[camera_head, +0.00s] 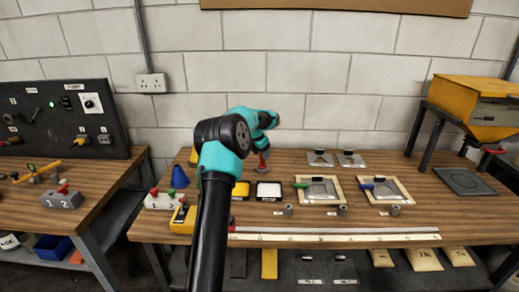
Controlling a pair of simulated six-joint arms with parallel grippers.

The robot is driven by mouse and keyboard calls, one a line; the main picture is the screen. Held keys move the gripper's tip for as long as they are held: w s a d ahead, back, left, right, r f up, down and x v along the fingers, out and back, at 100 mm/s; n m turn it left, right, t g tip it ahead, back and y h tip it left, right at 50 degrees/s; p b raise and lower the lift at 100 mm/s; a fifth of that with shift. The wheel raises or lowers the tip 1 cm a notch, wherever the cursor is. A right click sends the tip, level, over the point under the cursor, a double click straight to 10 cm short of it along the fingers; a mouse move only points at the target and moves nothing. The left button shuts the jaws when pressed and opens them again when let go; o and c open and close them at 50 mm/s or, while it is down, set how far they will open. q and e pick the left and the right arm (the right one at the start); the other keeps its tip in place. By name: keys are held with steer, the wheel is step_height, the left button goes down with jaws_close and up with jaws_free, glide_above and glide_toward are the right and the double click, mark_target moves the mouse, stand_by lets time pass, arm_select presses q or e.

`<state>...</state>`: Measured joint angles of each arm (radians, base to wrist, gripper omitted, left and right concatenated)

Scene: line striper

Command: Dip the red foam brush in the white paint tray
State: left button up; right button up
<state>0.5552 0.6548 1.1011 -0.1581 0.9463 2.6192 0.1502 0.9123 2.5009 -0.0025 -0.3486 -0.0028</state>
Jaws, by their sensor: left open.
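A red upright thing (262,160), which looks like the red foam brush, stands near the back of the wooden bench just below my left wrist. Its upper end is partly hidden by my arm. The white paint tray (268,191), a small dark-rimmed square with a white inside, lies on the bench a little in front of it. My left gripper (264,146) is open above the red thing. The fingers are small and mostly hidden by the teal wrist, so I cannot tell whether they touch it. My right gripper is out of view.
A yellow tray (241,190) is left of the white one. Framed stencils with green (318,190) and blue (385,190) handles lie to the right. A blue cone (180,178) stands left. A long pale ruled strip (330,239) runs along the front.

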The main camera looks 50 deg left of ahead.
arm_select(q)
steer(key=shift+x, duration=1.15)
steer(key=c, duration=0.8)
steer(key=shift+r, duration=1.75)
